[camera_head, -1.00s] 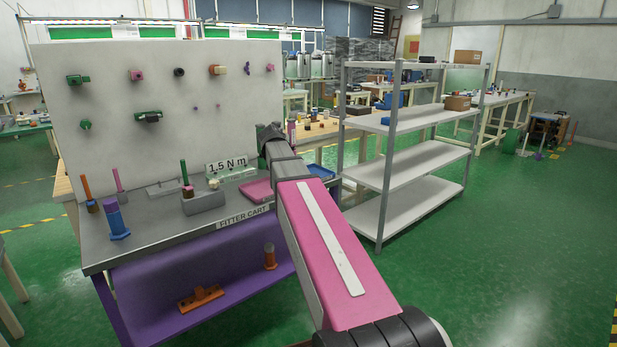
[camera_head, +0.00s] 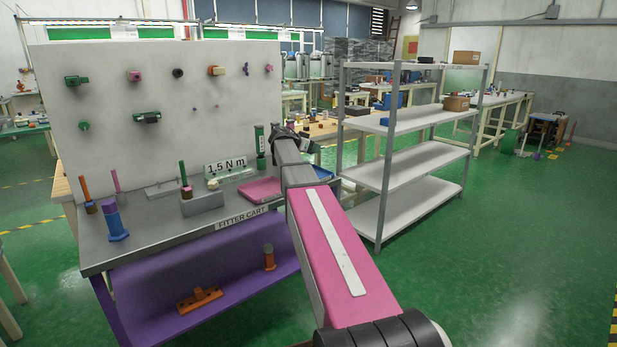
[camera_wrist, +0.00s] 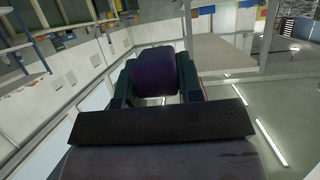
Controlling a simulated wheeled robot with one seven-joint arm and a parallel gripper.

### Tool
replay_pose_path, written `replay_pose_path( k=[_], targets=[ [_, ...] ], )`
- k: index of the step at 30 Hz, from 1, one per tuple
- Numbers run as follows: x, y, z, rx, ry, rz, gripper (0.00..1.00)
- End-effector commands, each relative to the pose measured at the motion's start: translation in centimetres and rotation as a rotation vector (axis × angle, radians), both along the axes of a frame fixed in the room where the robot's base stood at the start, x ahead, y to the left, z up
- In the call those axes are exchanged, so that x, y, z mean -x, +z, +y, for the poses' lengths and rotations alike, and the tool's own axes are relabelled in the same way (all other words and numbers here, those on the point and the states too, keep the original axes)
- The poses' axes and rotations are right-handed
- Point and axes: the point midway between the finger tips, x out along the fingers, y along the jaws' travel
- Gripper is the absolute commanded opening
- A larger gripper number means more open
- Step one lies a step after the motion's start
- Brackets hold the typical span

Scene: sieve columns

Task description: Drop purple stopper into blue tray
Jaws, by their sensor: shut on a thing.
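The purple stopper (camera_wrist: 154,80) is between the two dark green fingers of my gripper (camera_wrist: 154,66) in the wrist view, and the gripper is shut on it. In the head view my gripper (camera_head: 288,132) is a small dark shape at the far end of my arm, raised over the back right of the cart; the stopper cannot be made out there. The blue tray (camera_head: 322,172) lies at the cart's right end, just right of my arm, which hides part of it. The tray's inside is mostly out of sight.
The fitter cart (camera_head: 150,235) has a pink tray (camera_head: 262,189) left of my arm, a grey block (camera_head: 202,203) with a green peg, and a blue-purple post (camera_head: 114,222). A green bottle (camera_head: 260,146) stands close left of my gripper. A grey shelf rack (camera_head: 415,122) stands to the right.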

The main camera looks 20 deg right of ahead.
Motion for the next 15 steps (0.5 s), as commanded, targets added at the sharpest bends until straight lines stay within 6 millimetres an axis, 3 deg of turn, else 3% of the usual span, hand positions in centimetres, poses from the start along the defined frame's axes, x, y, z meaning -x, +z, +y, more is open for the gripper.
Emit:
replay_pose_path(
  k=[9, 15],
  targets=[
    [0.0, -3.4, 0.0, 0.001, 0.001, 0.002, 0.03],
    [0.0, -4.3, 0.0, 0.0, 0.002, 0.001, 0.03]
  ],
)
